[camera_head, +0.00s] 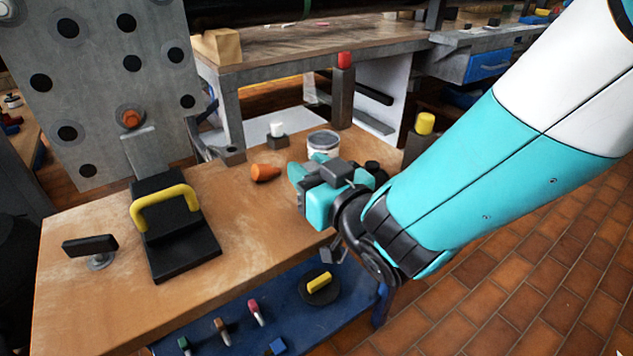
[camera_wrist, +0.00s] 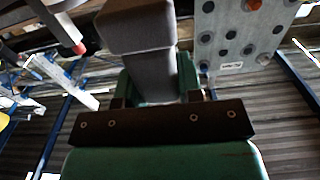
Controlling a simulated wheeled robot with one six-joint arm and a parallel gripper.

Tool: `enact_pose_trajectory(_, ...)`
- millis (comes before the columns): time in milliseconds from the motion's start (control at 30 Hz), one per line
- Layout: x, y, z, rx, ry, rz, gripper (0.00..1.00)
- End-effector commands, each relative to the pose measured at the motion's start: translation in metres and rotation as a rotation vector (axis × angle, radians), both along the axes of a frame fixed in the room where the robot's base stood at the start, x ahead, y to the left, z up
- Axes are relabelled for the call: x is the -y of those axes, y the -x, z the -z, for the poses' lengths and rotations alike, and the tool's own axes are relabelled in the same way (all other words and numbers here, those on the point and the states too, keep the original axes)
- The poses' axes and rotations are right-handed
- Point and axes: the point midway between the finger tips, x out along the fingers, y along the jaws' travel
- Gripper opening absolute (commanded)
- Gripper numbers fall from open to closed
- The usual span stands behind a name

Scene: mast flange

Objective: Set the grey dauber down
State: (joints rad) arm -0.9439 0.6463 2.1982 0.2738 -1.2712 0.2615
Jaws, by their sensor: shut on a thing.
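My gripper (camera_head: 300,185) hangs over the right part of the wooden bench (camera_head: 95,290) in the head view. In the wrist view its jaws are shut on the grey dauber (camera_wrist: 155,75), a grey block-like piece with a wider end (camera_wrist: 135,25) at the top of the picture.
A black piece with a yellow handle (camera_head: 165,208) stands left, before the holed plate (camera_head: 95,80). The bench's front middle is clear.

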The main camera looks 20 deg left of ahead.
Motion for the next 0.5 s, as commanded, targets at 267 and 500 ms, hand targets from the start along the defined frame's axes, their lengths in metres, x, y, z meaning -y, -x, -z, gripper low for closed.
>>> enact_pose_trajectory(267,-0.0003,0.0002,0.0227,0.000,0.000,-0.001,0.00)
enact_pose_trajectory(500,-0.0001,0.0002,0.0239,-0.001,0.001,0.000,0.47)
